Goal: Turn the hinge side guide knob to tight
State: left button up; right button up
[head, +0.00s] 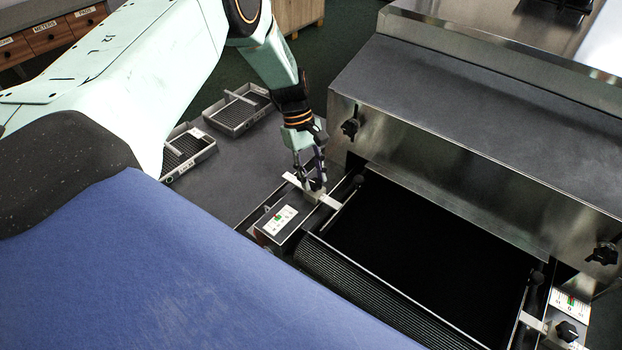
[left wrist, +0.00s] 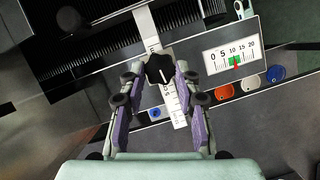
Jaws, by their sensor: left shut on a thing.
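My left gripper (head: 312,180) reaches down to the guide block at the left end of the dark belt. In the left wrist view its purple fingers (left wrist: 158,78) are shut on a black lobed guide knob (left wrist: 159,68), one on each side. In the head view the fingers mostly hide this knob. The knob has a pale mark and sits over a metal slide bar (left wrist: 144,27) with a ruled strip. Beside it is a white scale (left wrist: 231,57) from 0 to 20 with a green band and red pointer. My right gripper is out of view.
Another guide knob (head: 567,331) and scale (head: 570,305) are at the belt's right end. Wire trays (head: 237,112) lie at the left.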

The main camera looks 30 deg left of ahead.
pick_arm(q)
jog(key=shift+s+d+f+m+g+b, duration=0.2)
jog(key=shift+m+g+b, duration=0.1)
jog(key=shift+m, duration=0.2)
jog(key=o, duration=1.1)
jog(key=shift+w+r, duration=0.1)
jog(key=shift+r, duration=0.05)
jog(key=shift+o, duration=0.2)
jog(key=shift+a, duration=0.15)
jog(key=shift+w+r, duration=0.15)
jog(key=shift+r, duration=0.1)
jog(key=v, duration=1.1)
jog(key=shift+r, duration=0.25)
jog(key=shift+a, duration=0.15)
